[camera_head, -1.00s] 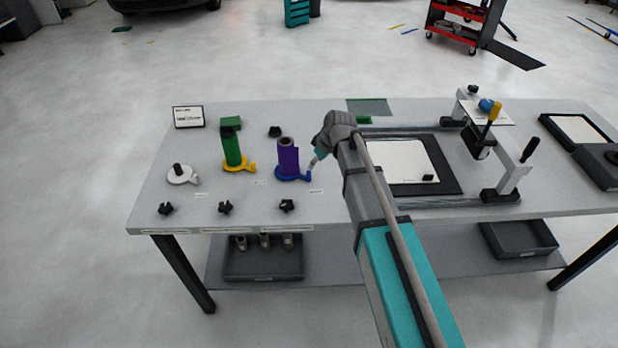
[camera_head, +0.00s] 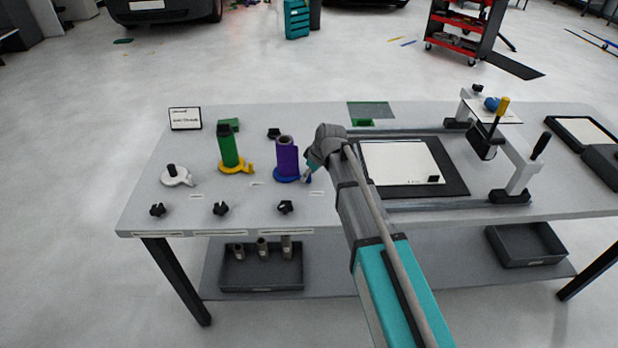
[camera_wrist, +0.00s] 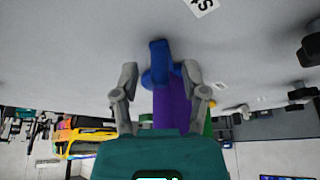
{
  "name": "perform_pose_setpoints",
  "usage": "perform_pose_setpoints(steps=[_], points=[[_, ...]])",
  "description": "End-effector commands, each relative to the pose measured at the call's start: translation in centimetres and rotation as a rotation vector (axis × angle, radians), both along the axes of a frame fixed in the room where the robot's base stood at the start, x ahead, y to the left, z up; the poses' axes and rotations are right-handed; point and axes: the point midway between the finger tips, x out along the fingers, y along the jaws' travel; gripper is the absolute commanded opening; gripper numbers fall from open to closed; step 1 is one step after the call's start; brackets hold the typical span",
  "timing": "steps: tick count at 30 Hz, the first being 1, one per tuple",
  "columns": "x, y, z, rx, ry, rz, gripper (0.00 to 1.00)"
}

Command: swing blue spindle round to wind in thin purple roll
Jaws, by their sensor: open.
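The thin purple roll (camera_head: 287,157) stands upright on the blue spindle (camera_head: 283,178) near the middle of the table. My gripper (camera_head: 308,173) is just right of the spindle in the head view, low near its crank. In the wrist view the blue crank (camera_wrist: 159,52) lies between my two open fingers (camera_wrist: 158,82), with a gap on either side. The purple roll (camera_wrist: 171,105) shows behind it, partly covered by the gripper body. In the head view my gripper hides the crank's outer end, and the fingertips are too small to make out.
A green roll (camera_head: 229,150) on a yellow spindle (camera_head: 238,168) and an empty white spindle (camera_head: 176,177) stand to the left. Black knobs (camera_head: 285,207) line the front edge. A white sheet on a black board (camera_head: 455,180) lies right of my arm.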

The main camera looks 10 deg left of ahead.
Motion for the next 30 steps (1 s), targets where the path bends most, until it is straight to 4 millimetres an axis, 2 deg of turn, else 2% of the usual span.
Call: perform_pose_setpoints(steps=[13, 22, 30], points=[[0.05, 0.13, -0.28, 0.000, 0.000, 0.000, 0.57], [0.05, 0.12, -0.28, 0.000, 0.000, 0.000, 0.01], [0.05, 0.12, -0.29, 0.000, 0.000, 0.000, 0.00]])
